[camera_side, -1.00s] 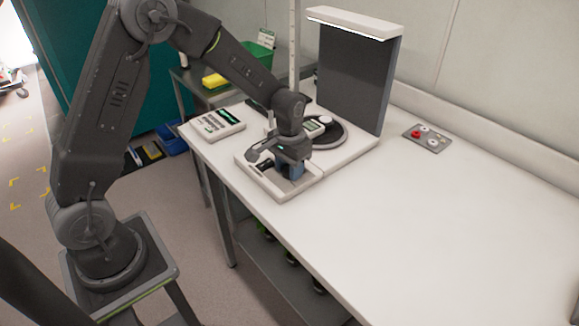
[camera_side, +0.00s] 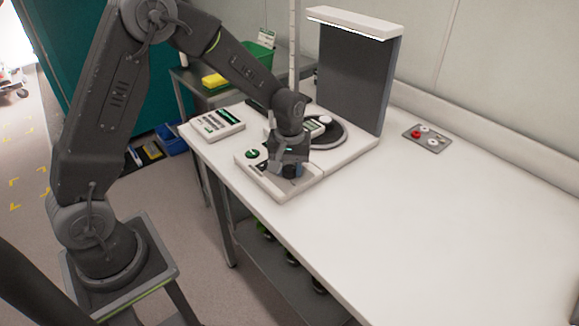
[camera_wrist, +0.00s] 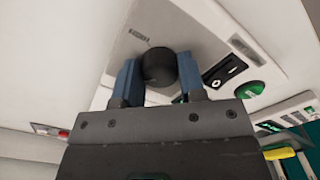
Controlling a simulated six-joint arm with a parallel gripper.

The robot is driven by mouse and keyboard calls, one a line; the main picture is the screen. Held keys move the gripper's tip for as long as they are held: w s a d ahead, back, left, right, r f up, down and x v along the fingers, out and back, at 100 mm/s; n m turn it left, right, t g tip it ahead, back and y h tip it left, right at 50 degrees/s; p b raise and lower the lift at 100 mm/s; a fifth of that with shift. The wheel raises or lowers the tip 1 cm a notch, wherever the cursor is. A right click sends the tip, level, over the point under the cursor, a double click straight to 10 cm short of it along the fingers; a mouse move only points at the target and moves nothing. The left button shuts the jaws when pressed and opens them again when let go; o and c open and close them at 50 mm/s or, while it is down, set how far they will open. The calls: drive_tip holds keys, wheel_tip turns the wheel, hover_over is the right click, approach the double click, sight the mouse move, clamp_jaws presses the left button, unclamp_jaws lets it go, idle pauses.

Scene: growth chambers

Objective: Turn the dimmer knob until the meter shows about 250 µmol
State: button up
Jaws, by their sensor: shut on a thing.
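The dimmer knob (camera_wrist: 158,69) is a dark round knob on the pale control box (camera_side: 284,192). In the wrist view it sits between the two blue fingers of my gripper (camera_wrist: 158,74), which is shut on it. In the side view my gripper (camera_side: 289,169) is low over the front of the box, and the knob is largely hidden. A small meter (camera_side: 313,127) with a pale green display stands by the black round disc, partly behind my wrist. Its reading is too small to make out.
A green round button (camera_side: 252,154) and a black switch (camera_wrist: 225,72) are on the box near the knob. The lamp panel (camera_side: 355,75) stands behind. A keypad device (camera_side: 218,123) lies at left. A red-button plate (camera_side: 427,137) is at the back right. The right bench is clear.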

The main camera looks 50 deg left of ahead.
sight(289, 168)
drive_tip(key=shift+n, duration=1.1)
drive_tip(key=o, duration=0.9)
wheel_tip(289, 168, up, 14)
drive_tip(key=shift+f, duration=0.1)
